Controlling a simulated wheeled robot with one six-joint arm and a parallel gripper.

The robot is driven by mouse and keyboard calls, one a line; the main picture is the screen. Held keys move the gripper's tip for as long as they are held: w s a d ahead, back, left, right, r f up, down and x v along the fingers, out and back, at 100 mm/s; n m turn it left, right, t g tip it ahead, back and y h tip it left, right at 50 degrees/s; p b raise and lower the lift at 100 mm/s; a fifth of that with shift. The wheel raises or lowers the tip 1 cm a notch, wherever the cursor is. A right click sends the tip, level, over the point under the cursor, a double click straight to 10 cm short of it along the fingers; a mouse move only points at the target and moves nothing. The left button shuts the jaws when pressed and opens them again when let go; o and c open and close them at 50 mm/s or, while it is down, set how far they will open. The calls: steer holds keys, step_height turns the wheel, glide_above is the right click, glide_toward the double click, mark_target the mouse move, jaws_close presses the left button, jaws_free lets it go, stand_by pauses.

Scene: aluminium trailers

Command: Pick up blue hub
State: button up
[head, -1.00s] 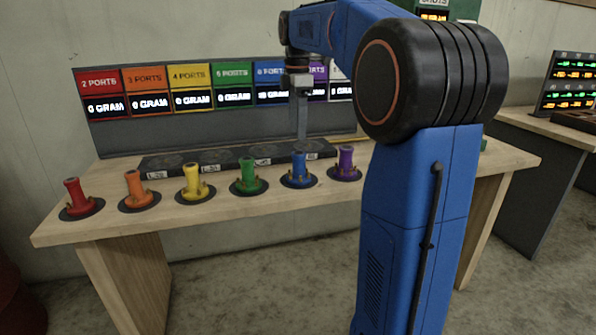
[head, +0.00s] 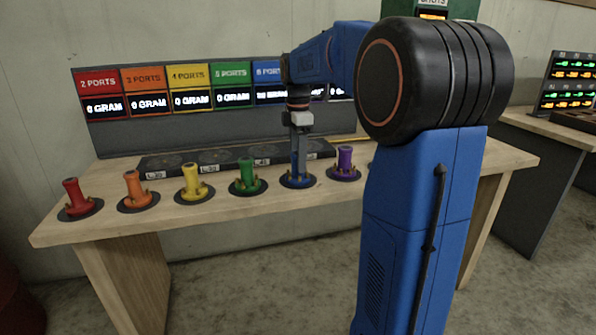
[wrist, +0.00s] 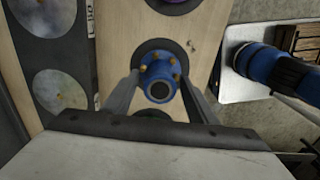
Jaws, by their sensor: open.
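The blue hub (head: 298,181) stands upright on a round dark pad on the wooden table, between the green and purple hubs. In the head view its upper part is hidden behind my gripper (head: 298,168), which points down over it. In the wrist view the blue hub (wrist: 160,78) shows from above, with its round open top and several brass-coloured fittings. My gripper (wrist: 158,92) is open, with one finger on each side of the hub. I cannot tell whether either finger touches it.
Red (head: 76,198), orange (head: 136,192), yellow (head: 194,184), green (head: 247,176) and purple (head: 345,164) hubs stand in the same row. A black strip with round pads (head: 225,160) lies behind them. Coloured port signs (head: 150,92) with displays stand at the back.

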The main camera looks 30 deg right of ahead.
steer(key=shift+c, duration=0.3)
jaws_close()
steer(key=shift+r, duration=0.1)
